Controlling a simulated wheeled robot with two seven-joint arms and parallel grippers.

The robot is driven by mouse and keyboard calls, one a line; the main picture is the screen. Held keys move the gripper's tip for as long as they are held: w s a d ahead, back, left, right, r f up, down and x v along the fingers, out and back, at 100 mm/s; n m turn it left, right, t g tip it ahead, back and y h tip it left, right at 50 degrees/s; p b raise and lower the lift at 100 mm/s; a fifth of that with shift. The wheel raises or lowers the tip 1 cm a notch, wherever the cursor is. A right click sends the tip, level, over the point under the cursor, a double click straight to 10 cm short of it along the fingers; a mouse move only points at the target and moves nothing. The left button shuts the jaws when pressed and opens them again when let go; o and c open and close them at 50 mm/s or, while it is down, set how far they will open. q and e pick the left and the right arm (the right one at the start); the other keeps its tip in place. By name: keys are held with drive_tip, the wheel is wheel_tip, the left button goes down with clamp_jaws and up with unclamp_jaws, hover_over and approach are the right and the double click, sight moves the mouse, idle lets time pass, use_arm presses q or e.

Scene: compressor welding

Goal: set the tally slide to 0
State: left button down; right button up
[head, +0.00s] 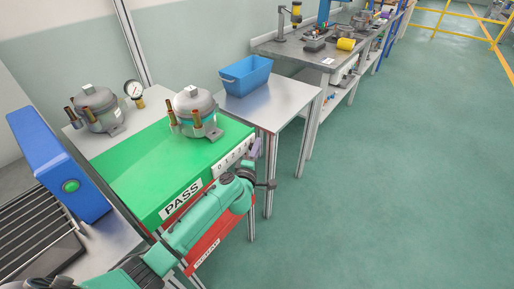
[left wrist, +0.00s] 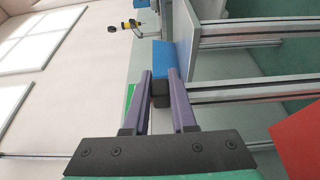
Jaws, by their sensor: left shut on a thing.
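The tally scale (head: 233,157) is a white strip with black digits, starting with 0 at its left, on the front edge of the green PASS table (head: 150,175). My left gripper (head: 256,148) is at the right end of this strip. In the left wrist view its purple fingers (left wrist: 160,78) are closed on a small dark block, the tally slide (left wrist: 159,94). In the head view the slide is hidden by the gripper, so I cannot read its exact digit. My right gripper is not in view.
Compressors stand on the green top (head: 196,112) and on the grey bench behind left (head: 98,108). A blue bin (head: 246,75) sits on the metal table to the right. A red panel (head: 208,245) hangs below the green table. The floor at right is clear.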

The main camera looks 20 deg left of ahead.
use_arm(q)
drive_tip(key=s+p, duration=0.1)
drive_tip(key=s, duration=0.1)
drive_tip(key=s+a+p, duration=0.1)
drive_tip(key=s, duration=0.1)
drive_tip(key=s+a+p, duration=0.1)
drive_tip(key=s+p, duration=0.1)
drive_tip(key=shift+s+a+r, duration=0.15)
drive_tip(key=shift+s+a, duration=0.05)
drive_tip(key=p, duration=0.1)
approach(249, 148)
drive_tip(key=s+a, duration=0.3)
drive_tip(key=shift+a+f, duration=0.1)
drive_tip(key=shift+f, duration=0.15)
drive_tip(key=c, duration=1)
unclamp_jaws()
drive_tip(key=shift+o, duration=1.4)
drive_tip(key=shift+s+a, duration=0.1)
drive_tip(key=shift+s+r, duration=0.1)
drive_tip(key=shift+r, duration=0.05)
